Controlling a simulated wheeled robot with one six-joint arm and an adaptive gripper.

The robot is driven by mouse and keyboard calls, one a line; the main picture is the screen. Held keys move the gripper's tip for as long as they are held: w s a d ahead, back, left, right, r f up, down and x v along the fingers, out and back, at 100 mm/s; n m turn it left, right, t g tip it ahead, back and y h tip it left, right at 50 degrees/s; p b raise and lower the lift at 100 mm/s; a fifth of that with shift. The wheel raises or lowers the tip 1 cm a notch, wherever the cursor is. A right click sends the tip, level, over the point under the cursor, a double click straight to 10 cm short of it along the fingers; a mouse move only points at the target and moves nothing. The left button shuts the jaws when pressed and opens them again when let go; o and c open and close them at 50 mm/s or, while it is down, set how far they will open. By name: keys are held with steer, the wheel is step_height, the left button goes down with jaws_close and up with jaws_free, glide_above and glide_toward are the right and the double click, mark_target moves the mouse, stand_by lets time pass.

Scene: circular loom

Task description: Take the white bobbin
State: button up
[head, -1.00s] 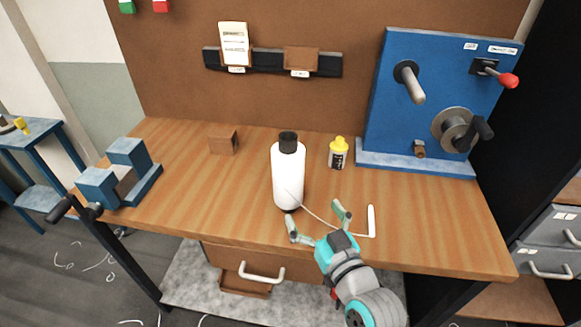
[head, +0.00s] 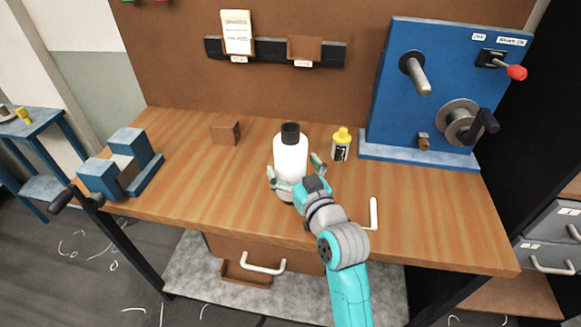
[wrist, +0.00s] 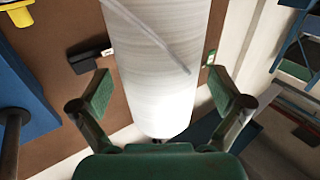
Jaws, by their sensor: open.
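The white bobbin (head: 291,155) stands upright on the wooden workbench, with a black top end. It also fills the middle of the wrist view (wrist: 162,70), with a loose strand of thread across its wound surface. My gripper (head: 296,176) is open at the bobbin's near side, low on it. In the wrist view my open gripper (wrist: 158,92) has one green finger pad on each side of the bobbin, with visible gaps. My arm and gripper hide part of the bobbin's base in the head view.
A small yellow-capped bottle (head: 341,145) stands right of the bobbin. A blue machine panel (head: 440,75) with a crank is at the back right. A blue vise (head: 122,165) sits at left, a brown block (head: 225,131) behind.

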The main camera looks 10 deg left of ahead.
mark_target(291, 127)
steer(key=shift+x, duration=0.75)
steer(key=c, duration=1.5)
step_height(291, 127, up, 10)
steer(key=shift+r, duration=0.1)
steer(key=o, duration=0.9)
steer(key=c, duration=1.1)
steer(key=shift+s, duration=0.1)
steer(key=shift+c, duration=0.4)
